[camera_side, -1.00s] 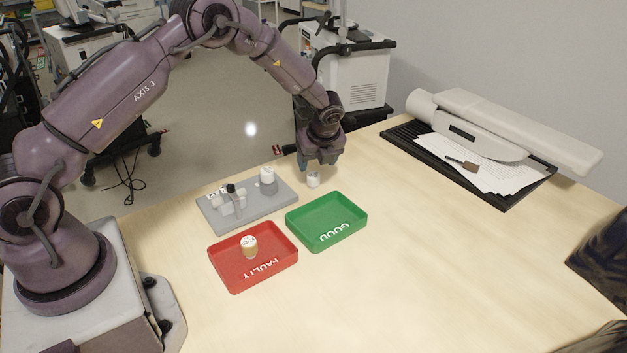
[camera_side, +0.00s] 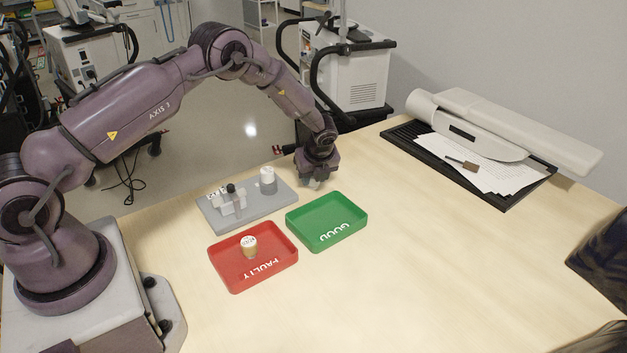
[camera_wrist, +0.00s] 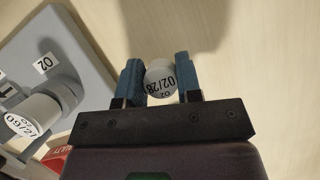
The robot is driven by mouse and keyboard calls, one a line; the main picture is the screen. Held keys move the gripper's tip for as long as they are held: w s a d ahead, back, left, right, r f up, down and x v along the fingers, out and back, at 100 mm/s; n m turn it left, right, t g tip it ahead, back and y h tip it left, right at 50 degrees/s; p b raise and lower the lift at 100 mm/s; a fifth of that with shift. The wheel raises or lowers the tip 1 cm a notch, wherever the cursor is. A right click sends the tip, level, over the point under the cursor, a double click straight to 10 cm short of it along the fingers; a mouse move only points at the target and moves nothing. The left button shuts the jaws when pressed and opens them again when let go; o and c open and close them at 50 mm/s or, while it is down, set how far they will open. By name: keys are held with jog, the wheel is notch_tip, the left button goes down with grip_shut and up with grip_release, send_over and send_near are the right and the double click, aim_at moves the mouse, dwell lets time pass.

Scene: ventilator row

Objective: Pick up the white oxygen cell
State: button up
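The white oxygen cell (camera_wrist: 160,79) stands on the table between the two blue fingers of my gripper (camera_wrist: 159,76) in the wrist view. Its top label reads "O2" and "02/28". The fingers lie close along both sides of it; I cannot tell whether they press on it. In the side view my gripper (camera_side: 315,181) is down at the table just right of the grey plate, and it mostly hides the cell there.
The grey plate (camera_side: 212,213) holds a labelled white cylinder (camera_side: 268,181) and a clear fixture with a black knob (camera_side: 231,197). The green tray (camera_side: 327,241) is empty. The red tray (camera_side: 238,284) holds another cell (camera_side: 249,246).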

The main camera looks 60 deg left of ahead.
jog(key=c, duration=0.3)
jog(key=shift+r, duration=0.15)
